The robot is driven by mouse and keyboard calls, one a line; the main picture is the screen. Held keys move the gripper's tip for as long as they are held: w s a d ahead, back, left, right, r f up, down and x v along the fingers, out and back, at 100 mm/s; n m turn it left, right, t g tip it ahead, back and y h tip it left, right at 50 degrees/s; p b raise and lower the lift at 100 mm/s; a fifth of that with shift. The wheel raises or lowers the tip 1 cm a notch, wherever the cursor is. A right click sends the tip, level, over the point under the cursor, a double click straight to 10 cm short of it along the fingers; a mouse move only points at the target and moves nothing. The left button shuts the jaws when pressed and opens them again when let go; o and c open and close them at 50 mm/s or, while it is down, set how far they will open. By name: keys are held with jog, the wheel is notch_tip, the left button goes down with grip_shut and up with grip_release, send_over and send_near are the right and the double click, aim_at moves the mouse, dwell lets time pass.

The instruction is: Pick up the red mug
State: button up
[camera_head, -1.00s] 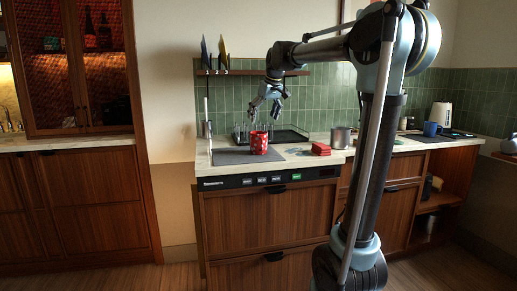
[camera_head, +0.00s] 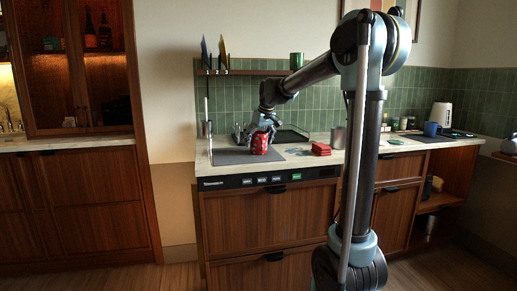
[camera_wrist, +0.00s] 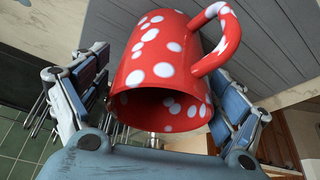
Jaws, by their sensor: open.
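The red mug (camera_head: 259,144) with white dots stands on a grey mat (camera_head: 229,157) on the counter. In the wrist view the mug (camera_wrist: 160,65) fills the middle, its open rim facing the camera and its handle (camera_wrist: 222,35) toward the upper right. My gripper (camera_head: 263,127) is at the top of the mug, coming from above. In the wrist view my gripper's open fingers (camera_wrist: 155,95) lie on either side of the mug. I cannot tell whether they touch it.
A dark tray (camera_head: 290,135) lies behind the mug. Red coasters (camera_head: 321,149) and a metal pot (camera_head: 338,138) are to its right. A wall shelf (camera_head: 230,72) with a green mug (camera_head: 296,61) hangs above. A blue mug (camera_head: 430,129) stands farther right.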

jog(key=shift+w+a+f, duration=0.1)
jog(key=shift+w+f, duration=0.05)
jog(key=shift+f, duration=0.3)
jog(key=c, duration=1.4)
